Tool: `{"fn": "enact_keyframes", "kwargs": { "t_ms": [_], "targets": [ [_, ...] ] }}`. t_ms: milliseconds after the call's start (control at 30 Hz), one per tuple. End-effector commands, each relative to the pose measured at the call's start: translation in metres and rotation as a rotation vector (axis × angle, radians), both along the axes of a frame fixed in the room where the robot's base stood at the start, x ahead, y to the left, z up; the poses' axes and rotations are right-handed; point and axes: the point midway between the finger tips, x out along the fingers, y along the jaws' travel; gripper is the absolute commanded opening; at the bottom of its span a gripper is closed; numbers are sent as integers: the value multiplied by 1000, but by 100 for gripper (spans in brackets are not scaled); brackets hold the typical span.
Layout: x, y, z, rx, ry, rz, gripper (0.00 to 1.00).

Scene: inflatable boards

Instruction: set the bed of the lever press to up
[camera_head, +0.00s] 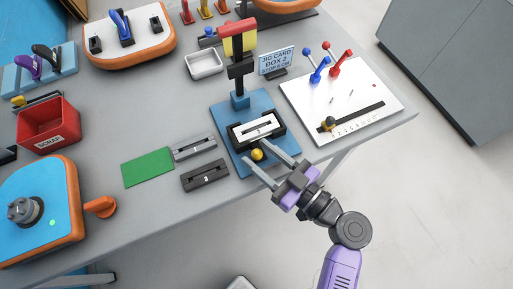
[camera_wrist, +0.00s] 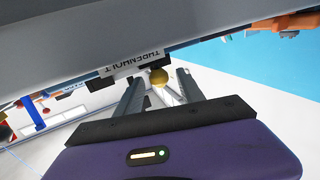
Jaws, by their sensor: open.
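The lever press stands on a blue base plate (camera_head: 228,128). Its post carries a red and yellow head (camera_head: 238,40) above a black bed (camera_head: 236,133) with a white slotted piece (camera_head: 256,128) on it. A yellow ball knob (camera_head: 257,154) sits at the bed's front side. My gripper (camera_head: 260,149) is open, its fingers on either side of the knob. In the wrist view the knob (camera_wrist: 159,77) shows between the two finger tips, with no clear contact. The bed's height is hard to judge.
A white board (camera_head: 375,90) with blue and red levers stands to the right, close to my arm. A green card (camera_head: 148,168) and grey slotted blocks (camera_head: 205,175) lie to the left. A sign (camera_head: 276,61) and white tray (camera_head: 204,64) stand behind.

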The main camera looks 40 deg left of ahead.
Motion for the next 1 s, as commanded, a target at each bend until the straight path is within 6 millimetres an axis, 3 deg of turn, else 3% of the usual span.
{"fn": "enact_keyframes", "kwargs": {
  "t_ms": [133,433,667,1000],
  "targets": [
    [0,12,0,0,1,0,45],
    [0,14,0,-1,1,-1,45],
    [0,14,0,-1,1,-1,2],
    [0,14,0,-1,1,-1,0]
  ]
}}
